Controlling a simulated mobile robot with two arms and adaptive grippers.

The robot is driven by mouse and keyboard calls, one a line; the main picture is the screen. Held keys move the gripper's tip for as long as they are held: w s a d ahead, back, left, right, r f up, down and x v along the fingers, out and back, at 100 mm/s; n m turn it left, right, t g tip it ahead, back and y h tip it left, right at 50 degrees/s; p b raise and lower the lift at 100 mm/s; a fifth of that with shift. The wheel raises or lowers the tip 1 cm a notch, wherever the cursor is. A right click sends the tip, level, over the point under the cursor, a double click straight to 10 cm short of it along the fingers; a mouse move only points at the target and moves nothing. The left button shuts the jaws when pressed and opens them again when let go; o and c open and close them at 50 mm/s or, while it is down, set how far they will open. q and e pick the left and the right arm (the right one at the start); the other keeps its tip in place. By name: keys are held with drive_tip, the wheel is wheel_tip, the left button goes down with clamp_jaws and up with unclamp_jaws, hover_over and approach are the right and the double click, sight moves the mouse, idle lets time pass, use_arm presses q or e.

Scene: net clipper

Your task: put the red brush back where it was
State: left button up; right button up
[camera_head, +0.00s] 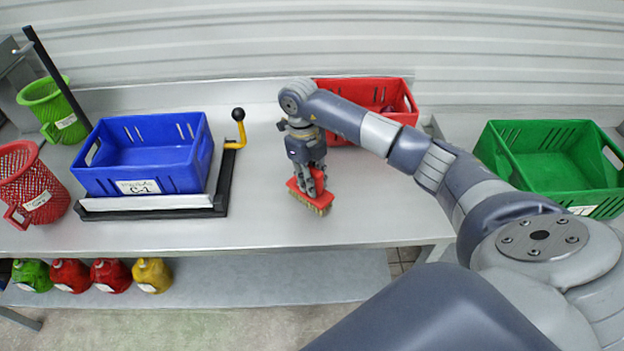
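The red brush (322,203) has a red body and tan bristles pointing down. It is at the middle of the grey table (265,215), near its front half. My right gripper (312,186) points down over the brush with its fingers around the red body, and appears shut on it. The bristles are at or just above the table top; I cannot tell whether they touch. The gripper hides part of the brush's top. My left gripper is not in view.
A blue crate (150,128) sits in a black frame with a yellow lever (240,128). A red crate (407,106) stands behind my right arm, a green crate (543,178) at right. Red (40,187) and green (50,106) baskets are at left. Several jugs (152,274) stand below.

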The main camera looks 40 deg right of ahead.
sight(310, 166)
drive_tip(key=shift+o, duration=1.3)
drive_tip(key=shift+r, duration=0.1)
drive_tip(key=r+b, duration=0.1)
drive_tip(key=r, duration=0.1)
drive_tip(key=r+b, duration=0.1)
drive_tip(key=r, duration=0.1)
drive_tip(key=w+r, duration=0.1)
drive_tip(key=r, duration=0.2)
drive_tip(key=shift+w+a+b, duration=0.1)
drive_tip(key=shift+b, duration=0.3)
drive_tip(key=shift+w+a+r+p, duration=0.1)
drive_tip(key=shift+w+r+p, duration=0.05)
drive_tip(key=shift+r, duration=1.1)
drive_tip(key=shift+w+r+p, duration=0.1)
drive_tip(key=shift+r+p, duration=0.05)
drive_tip(key=shift+r, duration=1.1)
